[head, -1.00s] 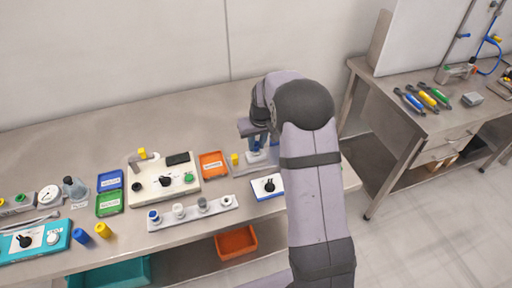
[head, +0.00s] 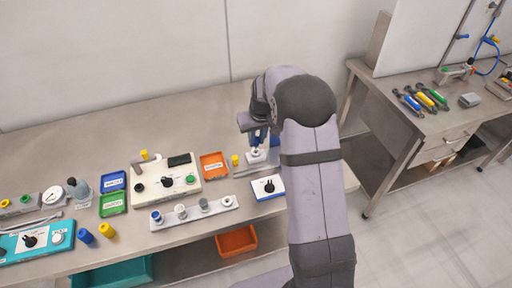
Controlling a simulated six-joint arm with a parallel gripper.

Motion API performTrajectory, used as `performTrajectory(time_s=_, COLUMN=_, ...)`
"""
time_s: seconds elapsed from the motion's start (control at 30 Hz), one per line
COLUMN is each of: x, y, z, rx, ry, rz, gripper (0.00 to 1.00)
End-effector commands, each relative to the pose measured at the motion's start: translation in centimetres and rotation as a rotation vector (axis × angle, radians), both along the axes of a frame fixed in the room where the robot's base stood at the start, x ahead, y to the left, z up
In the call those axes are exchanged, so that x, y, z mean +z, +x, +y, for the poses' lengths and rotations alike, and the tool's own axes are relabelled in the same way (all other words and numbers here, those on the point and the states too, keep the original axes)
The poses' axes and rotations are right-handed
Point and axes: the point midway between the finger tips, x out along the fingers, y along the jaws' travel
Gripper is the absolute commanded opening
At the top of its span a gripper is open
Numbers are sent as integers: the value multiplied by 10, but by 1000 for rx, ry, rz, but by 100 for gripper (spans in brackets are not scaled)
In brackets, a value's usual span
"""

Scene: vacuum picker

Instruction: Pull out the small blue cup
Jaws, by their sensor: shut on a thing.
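My gripper (head: 257,141) points down at the back right of the near bench, left of my own forearm. It is shut on the small blue cup, which shows only as a small patch of blue at the fingertips and is mostly hidden by them. Just below the fingertips is a small white block (head: 256,156) on a grey plate (head: 272,164). I cannot tell whether the cup still touches the block. Another blue-topped piece (head: 156,216) stands at the left end of a grey rack (head: 190,219), with white and grey pieces beside it.
A yellow-topped post (head: 235,160) and an orange tray (head: 213,165) stand left of my gripper. A white box with a black knob (head: 268,187) lies in front. A cream control panel (head: 160,187) is further left. The bench behind is clear.

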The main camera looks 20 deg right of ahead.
Motion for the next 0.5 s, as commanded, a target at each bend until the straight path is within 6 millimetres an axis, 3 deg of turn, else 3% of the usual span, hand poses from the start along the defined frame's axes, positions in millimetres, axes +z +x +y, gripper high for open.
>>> performTrajectory(time_s=0.5, x=18, y=0, z=0, rx=0, ry=0, rz=-1, gripper=0)
